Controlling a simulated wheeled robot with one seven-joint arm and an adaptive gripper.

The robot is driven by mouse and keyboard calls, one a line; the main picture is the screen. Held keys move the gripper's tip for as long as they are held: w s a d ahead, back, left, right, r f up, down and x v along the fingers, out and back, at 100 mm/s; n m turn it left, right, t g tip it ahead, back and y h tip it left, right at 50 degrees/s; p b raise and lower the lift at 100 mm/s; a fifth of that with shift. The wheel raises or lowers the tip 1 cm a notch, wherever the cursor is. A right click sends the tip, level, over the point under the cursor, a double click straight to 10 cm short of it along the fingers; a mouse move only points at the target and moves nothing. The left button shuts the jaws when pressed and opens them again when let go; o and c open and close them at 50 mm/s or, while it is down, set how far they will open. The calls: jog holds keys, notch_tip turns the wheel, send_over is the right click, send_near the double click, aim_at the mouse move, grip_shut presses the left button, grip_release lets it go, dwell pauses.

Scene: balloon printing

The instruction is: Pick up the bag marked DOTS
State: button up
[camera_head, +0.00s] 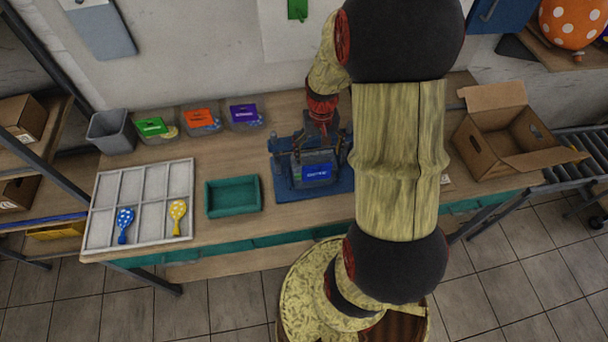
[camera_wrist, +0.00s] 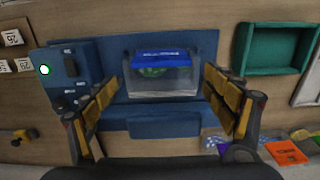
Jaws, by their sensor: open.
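A clear bag with a blue label (camera_head: 317,173) sits in the blue machine (camera_head: 284,187). It also shows in the wrist view (camera_wrist: 161,84), with pale contents and a bit of green under the label. Three more bags stand at the back of the table, with a green label (camera_head: 152,126), an orange label (camera_head: 199,117) and a purple label (camera_head: 245,112). I cannot read DOTS on any label. My gripper (camera_wrist: 160,79) is open and empty, its fingers either side of the blue-labelled bag in the wrist view, apparently apart from it. My arm partly hides the machine.
A teal tray (camera_head: 233,210) lies left of the machine. A white divided tray (camera_head: 102,198) holds a blue and a yellow dotted balloon shape. A grey bin (camera_head: 111,145) stands at the back left. An open cardboard box (camera_head: 490,158) stands at the right.

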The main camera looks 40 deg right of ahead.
aim_at(317, 166)
jog(key=shift+o, duration=1.2)
notch_tip(317, 166, down, 2)
jog(key=shift+f, duration=0.1)
jog(key=shift+s+a+f, duration=0.1)
jog(key=shift+a+f, duration=0.05)
jog(key=shift+f, duration=1.2)
jog(key=shift+s+a+f, duration=0.1)
jog(key=shift+a+f, duration=0.05)
jog(key=shift+f, duration=1.2)
jog(key=c, duration=1.1)
jog(key=shift+r, duration=0.1)
jog(key=shift+c, duration=0.2)
